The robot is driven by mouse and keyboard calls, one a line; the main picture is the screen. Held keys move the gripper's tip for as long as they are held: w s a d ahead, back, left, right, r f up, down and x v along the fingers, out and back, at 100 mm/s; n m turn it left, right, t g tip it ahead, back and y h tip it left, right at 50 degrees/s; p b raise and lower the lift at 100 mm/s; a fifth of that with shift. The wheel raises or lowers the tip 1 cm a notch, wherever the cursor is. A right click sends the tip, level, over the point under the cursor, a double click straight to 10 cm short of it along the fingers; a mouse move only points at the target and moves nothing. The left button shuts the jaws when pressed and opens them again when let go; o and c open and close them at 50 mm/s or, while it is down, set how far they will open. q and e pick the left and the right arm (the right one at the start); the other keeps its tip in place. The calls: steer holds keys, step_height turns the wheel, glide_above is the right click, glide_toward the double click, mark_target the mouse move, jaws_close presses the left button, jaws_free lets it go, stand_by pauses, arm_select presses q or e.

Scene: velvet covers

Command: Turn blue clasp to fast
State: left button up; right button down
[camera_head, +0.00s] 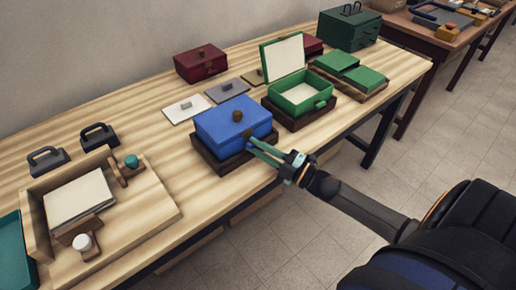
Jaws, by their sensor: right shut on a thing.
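The blue box (230,119) sits closed on a dark brown base (205,157) near the table's front edge. How far the clasp is turned cannot be seen. My left gripper is not in view.
An open green box (313,103) stands just right of the blue box. Flat plates with handles (186,107) and a closed dark red box (201,63) lie behind. A wooden tray (140,225) with paper fills the left front.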

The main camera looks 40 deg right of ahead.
steer(key=m+t, duration=0.1)
steer(key=m, duration=0.2)
steer(key=shift+f+m+h, duration=0.15)
steer(key=shift+m+h, duration=0.15)
steer(key=m+t+h, duration=0.1)
steer(key=m, duration=0.3)
steer(key=shift+a+m+t+h, duration=0.1)
steer(key=shift+m+t+h, duration=0.2)
steer(key=shift+t+h, duration=0.1)
steer(key=m+h, duration=0.1)
steer(key=m, duration=0.2)
steer(key=shift+a+t, duration=0.1)
steer(key=shift+t, duration=0.3)
steer(key=shift+m+h, duration=0.9)
steer(key=shift+m, duration=0.9)
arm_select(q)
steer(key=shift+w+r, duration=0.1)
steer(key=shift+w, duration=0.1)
arm_select(e)
steer(key=shift+m+h, duration=0.4)
steer(key=shift+m, duration=0.1)
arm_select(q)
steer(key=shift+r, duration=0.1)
arm_select(e)
steer(key=c, duration=0.8)
jaws_free()
steer(key=shift+c, duration=0.2)
